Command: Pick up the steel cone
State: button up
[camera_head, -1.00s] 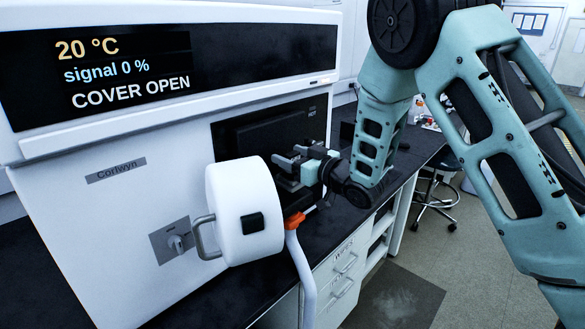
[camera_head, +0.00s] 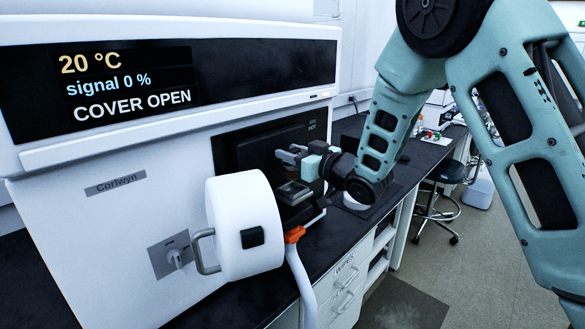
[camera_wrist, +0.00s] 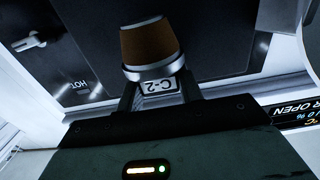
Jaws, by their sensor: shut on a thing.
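In the wrist view, a tapered cone piece (camera_wrist: 149,42) sits between my fingertips. Its wide band looks brown, with pale metallic rims at both ends, and a small tag reading C-2 shows beside it. My gripper (camera_wrist: 159,86) is shut on this piece. In the head view, my gripper (camera_head: 290,156) is in front of the dark opening of the white instrument (camera_head: 120,215), just above a small metal holder (camera_head: 293,193). The held piece is too small to make out clearly there.
The instrument's screen (camera_head: 125,82) reads COVER OPEN. A white round cover (camera_head: 232,220) with a handle stands swung out left of my gripper, near an orange-and-white hose (camera_head: 296,238). The dark bench (camera_head: 372,215) extends right; a stool (camera_head: 445,190) stands beyond.

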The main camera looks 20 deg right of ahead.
notch_tip(320, 180, up, 14)
jog(key=shift+f, duration=0.1)
dwell(1.3)
